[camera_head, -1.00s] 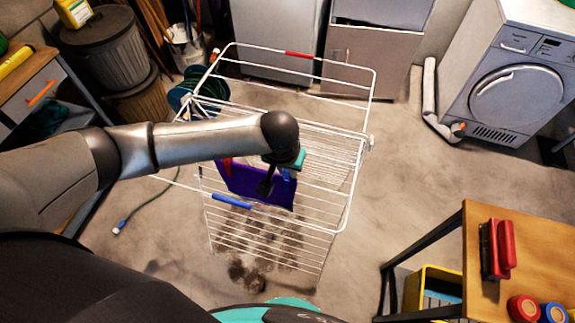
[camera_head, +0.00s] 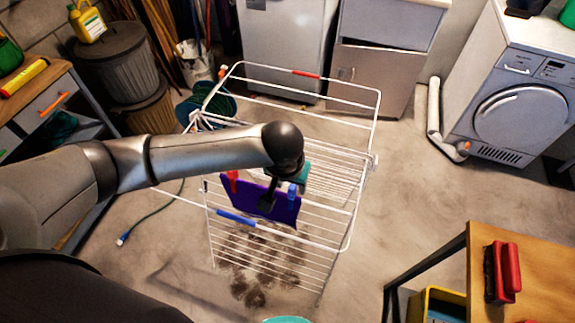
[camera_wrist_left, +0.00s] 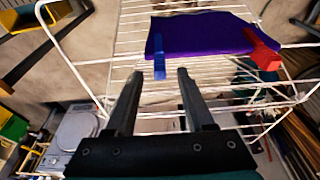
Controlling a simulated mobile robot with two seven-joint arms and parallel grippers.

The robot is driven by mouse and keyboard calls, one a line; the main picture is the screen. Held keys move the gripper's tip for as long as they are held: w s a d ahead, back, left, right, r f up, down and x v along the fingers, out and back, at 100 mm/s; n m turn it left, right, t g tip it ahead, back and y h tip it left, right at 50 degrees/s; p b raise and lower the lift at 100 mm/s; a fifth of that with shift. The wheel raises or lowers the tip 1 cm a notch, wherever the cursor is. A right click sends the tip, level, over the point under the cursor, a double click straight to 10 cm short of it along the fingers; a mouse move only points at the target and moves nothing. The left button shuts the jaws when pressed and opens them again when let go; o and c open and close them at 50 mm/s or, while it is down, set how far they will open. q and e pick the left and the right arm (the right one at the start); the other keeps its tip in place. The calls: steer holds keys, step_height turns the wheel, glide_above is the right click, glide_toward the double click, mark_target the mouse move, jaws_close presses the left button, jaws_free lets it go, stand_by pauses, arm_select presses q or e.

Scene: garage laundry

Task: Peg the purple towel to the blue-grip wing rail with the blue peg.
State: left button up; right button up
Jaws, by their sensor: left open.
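The purple towel (camera_head: 245,196) lies on the drying rack near the blue-grip wing rail (camera_head: 236,217). It also shows in the left wrist view (camera_wrist_left: 200,35). The blue peg (camera_head: 292,196) stands at one end of the towel, and a red peg (camera_head: 232,181) is at the other end. My left gripper (camera_head: 267,205) is over the towel. In the left wrist view my open left fingers (camera_wrist_left: 160,76) point at the blue peg (camera_wrist_left: 159,58), which lines up with the gap between them. I cannot tell whether they touch it. My right gripper is not in view.
The white rack (camera_head: 376,110) stands on open floor. A dryer (camera_head: 515,100) stands behind. A workbench (camera_head: 50,85) and bins (camera_head: 118,60) are at the left.

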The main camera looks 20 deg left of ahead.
arm_select(q)
steer(key=p+v, duration=0.2)
steer(key=v, duration=0.9)
steer(key=shift+r, duration=0.1)
